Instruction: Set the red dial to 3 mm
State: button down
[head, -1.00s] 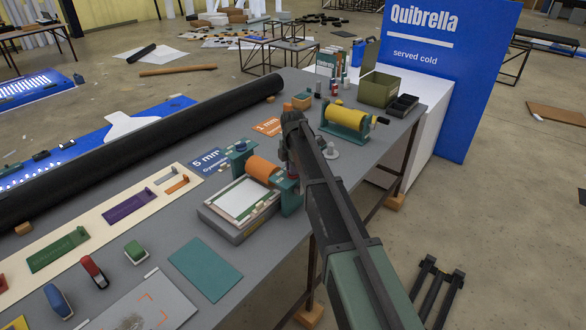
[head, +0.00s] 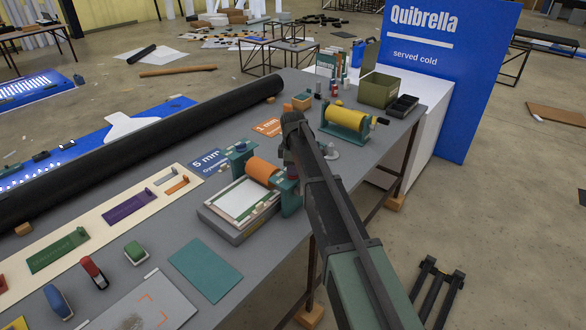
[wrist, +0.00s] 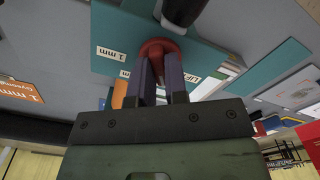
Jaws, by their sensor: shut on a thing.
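The red dial (wrist: 160,46) shows in the wrist view on a teal stand (wrist: 205,45), beside a dark rounded part. My gripper (wrist: 160,66) is shut on the dial, with one finger on each side of it. White labels sit on the teal part, one reading "1 mm" (wrist: 110,53). Another label is partly covered by my fingers, and I cannot read the dial's setting. In the head view, my gripper is at the right end of a press with an orange roller (head: 262,170), and my arm mostly hides the dial there.
The press has a flat bed (head: 238,204) at its front left. A second press with a yellow roller (head: 346,117) stands behind, to the right. A "5 mm" card (head: 206,162) and an orange card (head: 268,127) lie nearby. A long black roll (head: 150,145) runs along the far side.

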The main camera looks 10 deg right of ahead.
jog(key=m, duration=0.5)
jog(key=shift+m, duration=0.3)
jog(key=m, duration=0.5)
jog(key=shift+m, duration=0.3)
jog(key=c, duration=1.4)
grip_release()
notch_tip(320, 180, up, 11)
jog(key=p, duration=1)
jog(key=shift+f+p, duration=0.1)
jog(key=shift+p, duration=0.3)
